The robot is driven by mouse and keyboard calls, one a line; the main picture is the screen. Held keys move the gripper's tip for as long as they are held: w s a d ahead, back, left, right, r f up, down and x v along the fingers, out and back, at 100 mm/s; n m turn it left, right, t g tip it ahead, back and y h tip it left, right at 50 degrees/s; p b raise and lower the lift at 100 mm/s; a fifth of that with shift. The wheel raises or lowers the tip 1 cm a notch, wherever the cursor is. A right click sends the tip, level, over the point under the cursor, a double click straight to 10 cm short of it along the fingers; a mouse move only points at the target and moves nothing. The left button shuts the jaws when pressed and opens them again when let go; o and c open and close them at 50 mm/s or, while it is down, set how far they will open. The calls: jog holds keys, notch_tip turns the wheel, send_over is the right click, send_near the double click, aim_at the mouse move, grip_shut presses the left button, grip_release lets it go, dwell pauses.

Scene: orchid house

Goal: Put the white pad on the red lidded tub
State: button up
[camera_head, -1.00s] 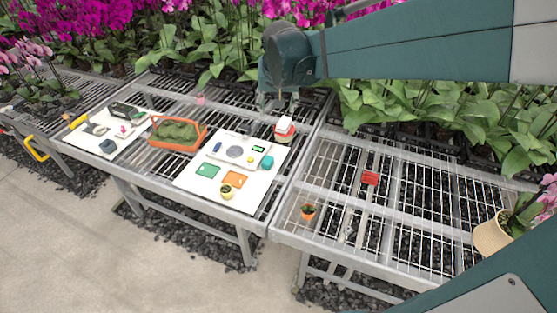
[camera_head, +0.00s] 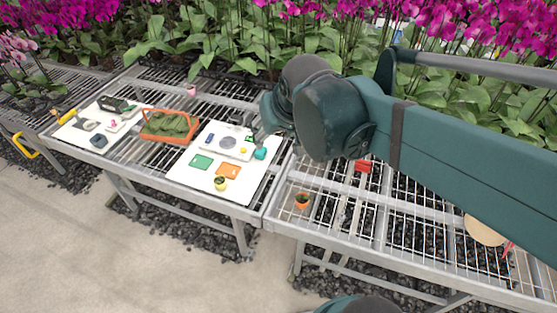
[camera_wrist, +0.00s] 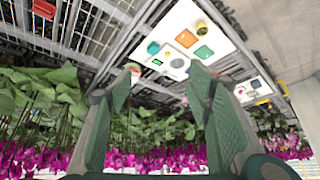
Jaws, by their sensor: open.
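The red lidded tub (camera_wrist: 134,70) shows small in the wrist view, just beyond my left fingertip. Its top looks whitish with red beneath, which fits the white pad (camera_wrist: 132,65) lying on the lid, but it is too small to be sure. My gripper (camera_wrist: 158,82) is open, its two fingers wide apart with nothing between them. In the head view my arm covers the tub's place beside the white mat, and my gripper is hidden behind the arm.
A white mat (camera_head: 188,176) holds a tray with a dial, a green card (camera_head: 201,161), an orange card (camera_head: 228,170) and a yellow pot (camera_head: 221,184). An orange basket (camera_head: 168,139) stands left. A red block (camera_head: 363,166) and orange pot (camera_head: 302,201) stand on the right bench.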

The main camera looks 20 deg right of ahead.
jog(key=s+a+f+n, duration=0.1)
jog(key=s+a+f, duration=0.1)
jog(key=s, duration=0.6)
jog(key=shift+s+f+t+y, duration=0.15)
jog(key=shift+f+t+y, duration=0.15)
jog(key=shift+f, duration=0.3)
jog(key=shift+a, duration=0.1)
